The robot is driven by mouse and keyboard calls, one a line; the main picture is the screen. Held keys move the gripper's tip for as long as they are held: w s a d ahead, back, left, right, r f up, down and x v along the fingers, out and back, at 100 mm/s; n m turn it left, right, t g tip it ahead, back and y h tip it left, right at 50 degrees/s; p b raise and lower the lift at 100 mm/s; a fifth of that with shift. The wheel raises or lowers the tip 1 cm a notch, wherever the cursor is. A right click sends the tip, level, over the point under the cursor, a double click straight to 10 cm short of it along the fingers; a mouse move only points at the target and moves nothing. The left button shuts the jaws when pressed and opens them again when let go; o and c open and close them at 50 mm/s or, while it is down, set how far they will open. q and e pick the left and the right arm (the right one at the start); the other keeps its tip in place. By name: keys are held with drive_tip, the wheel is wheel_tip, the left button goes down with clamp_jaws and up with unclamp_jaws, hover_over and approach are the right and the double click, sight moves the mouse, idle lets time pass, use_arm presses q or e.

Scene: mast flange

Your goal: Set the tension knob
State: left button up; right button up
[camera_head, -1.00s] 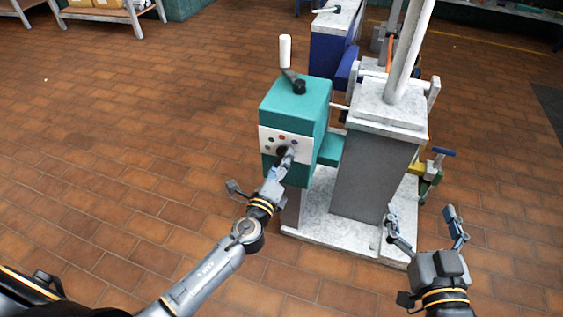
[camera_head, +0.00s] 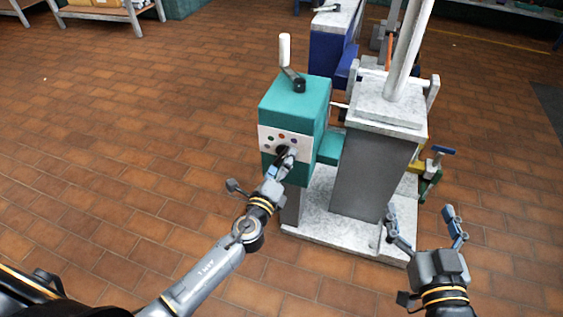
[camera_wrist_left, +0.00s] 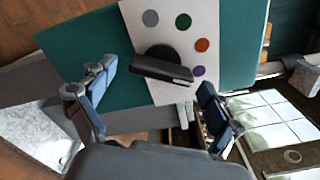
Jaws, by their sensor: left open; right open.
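The black tension knob (camera_wrist_left: 162,66) sits on a white panel with coloured dots (camera_wrist_left: 215,22) on the front of the teal box (camera_head: 297,102). In the wrist view the knob has a bar-shaped grip, tilted slightly, with grey, green, red and purple dots around it. My left gripper (camera_wrist_left: 150,98) is open in front of the panel, its fingers on either side of the knob's lower end and apart from it. My right gripper (camera_head: 425,222) is open and empty, right of the machine's base.
A crank with a white handle (camera_head: 285,50) stands on top of the teal box. A grey column (camera_head: 372,170) with a pale mast rises beside it from a light base plate (camera_head: 320,232). A blue-topped clamp (camera_head: 443,151) is at right. The tiled floor at left is clear.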

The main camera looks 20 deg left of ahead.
use_arm(q)
drive_tip(key=shift+s, duration=0.1)
drive_tip(key=s, duration=1.2)
drive_tip(key=shift+a, duration=0.2)
drive_tip(key=shift+w, duration=0.1)
